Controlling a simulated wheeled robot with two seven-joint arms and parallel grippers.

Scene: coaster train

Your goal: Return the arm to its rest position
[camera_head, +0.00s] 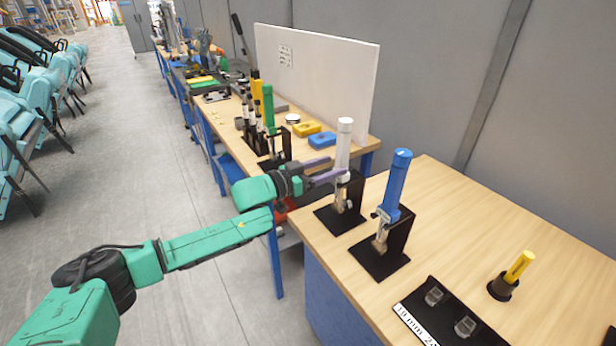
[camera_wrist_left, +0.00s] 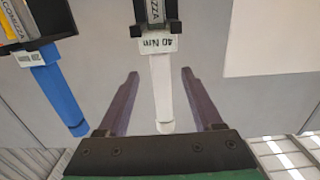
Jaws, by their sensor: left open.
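My left gripper (camera_head: 337,167) is open, its two purple fingers pointing toward the white-handled tool (camera_head: 343,146), which stands upright in a black holder (camera_head: 327,217) on the near bench. In the left wrist view, which looks upside down, the white handle (camera_wrist_left: 161,88) with a "40 Nm" label shows between the spread fingers (camera_wrist_left: 160,74). There is a gap on each side of the handle. How deep it sits between them is hard to tell. My green left arm (camera_head: 215,243) reaches in from the lower left. My right gripper is not in view.
A blue-handled tool (camera_head: 397,182) stands in its own black holder just right of the white one; it also shows in the left wrist view (camera_wrist_left: 60,97). A yellow-handled piece (camera_head: 519,266) stands farther right. A white board (camera_head: 320,80) rises behind.

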